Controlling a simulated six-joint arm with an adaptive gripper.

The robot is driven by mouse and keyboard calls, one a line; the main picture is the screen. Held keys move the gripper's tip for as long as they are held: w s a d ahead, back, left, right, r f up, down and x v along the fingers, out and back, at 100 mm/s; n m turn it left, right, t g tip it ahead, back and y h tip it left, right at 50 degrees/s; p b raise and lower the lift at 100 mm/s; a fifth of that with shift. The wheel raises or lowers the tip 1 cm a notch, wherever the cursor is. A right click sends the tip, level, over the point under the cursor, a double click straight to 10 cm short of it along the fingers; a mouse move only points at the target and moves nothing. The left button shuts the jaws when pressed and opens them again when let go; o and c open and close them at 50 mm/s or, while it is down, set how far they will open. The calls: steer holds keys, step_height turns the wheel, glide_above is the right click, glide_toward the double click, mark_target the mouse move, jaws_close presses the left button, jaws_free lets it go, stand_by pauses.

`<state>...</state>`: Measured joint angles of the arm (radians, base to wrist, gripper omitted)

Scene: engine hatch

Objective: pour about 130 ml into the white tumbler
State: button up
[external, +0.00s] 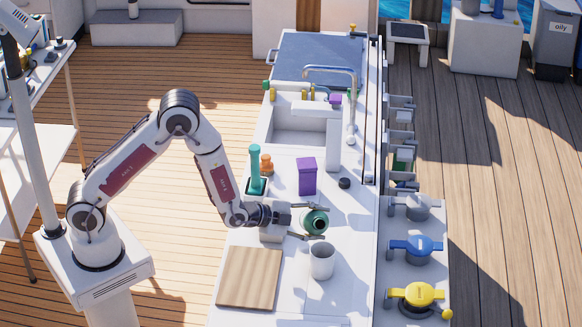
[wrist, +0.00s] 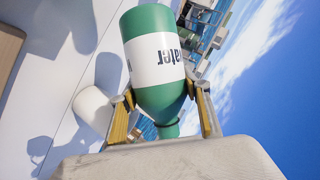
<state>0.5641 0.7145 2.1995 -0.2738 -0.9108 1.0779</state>
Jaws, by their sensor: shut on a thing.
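My gripper (external: 322,222) is shut on a green bottle (external: 315,220) with a white label reading "water". In the wrist view the fingers (wrist: 165,112) sit on both sides of the bottle (wrist: 155,60), near its narrowing neck end. The bottle is held above the white counter and looks tilted; the exact angle is hard to tell. The white tumbler (external: 322,261) stands upright on the counter, just in front of the bottle in the external view. It also shows in the wrist view (wrist: 93,108), left of the bottle. Its contents are hidden, and no stream shows.
A wooden board (external: 249,277) lies left of the tumbler. A purple box (external: 307,176), a teal bottle-like item (external: 255,170), an orange item (external: 266,163) and a small dark item (external: 344,183) stand behind. The sink (external: 300,120) is farther back. Counter right of the tumbler is clear.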

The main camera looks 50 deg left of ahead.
mark_target(315, 215)
steer(key=shift+s+d+r+n+h, duration=0.15)
steer(key=shift+r+n, duration=0.1)
steer(key=shift+r, duration=0.55)
steer(key=shift+w+d+r+n+h, duration=0.15)
steer(key=shift+r+n, duration=0.1)
steer(key=shift+r, duration=0.5)
steer(key=shift+s+g, duration=0.1)
steer(key=shift+g, duration=0.2)
steer(key=shift+r+n+h, duration=0.2)
steer(key=shift+n+h, duration=0.2)
steer(key=shift+n, duration=0.1)
steer(key=shift+f, duration=0.1)
steer(key=shift+w+a+f+n+g+h, duration=0.15)
steer(key=shift+a+f+n+g+h, duration=0.1)
steer(key=shift+f+n+h, duration=0.3)
steer(key=shift+w+a+f+n+g+h, duration=0.1)
steer(key=shift+a+f+n+g+h, duration=0.2)
steer(key=shift+f+n, duration=0.4)
steer(key=shift+w+a+f+n+g+h, duration=0.15)
steer(key=shift+f+n+g+h, duration=0.1)
steer(key=shift+f+n+h, duration=0.4)
steer(key=shift+f, duration=0.15)
steer(key=shift+w+n+h, duration=0.1)
steer(key=shift+n+h, duration=0.3)
steer(key=shift+w, duration=0.1)
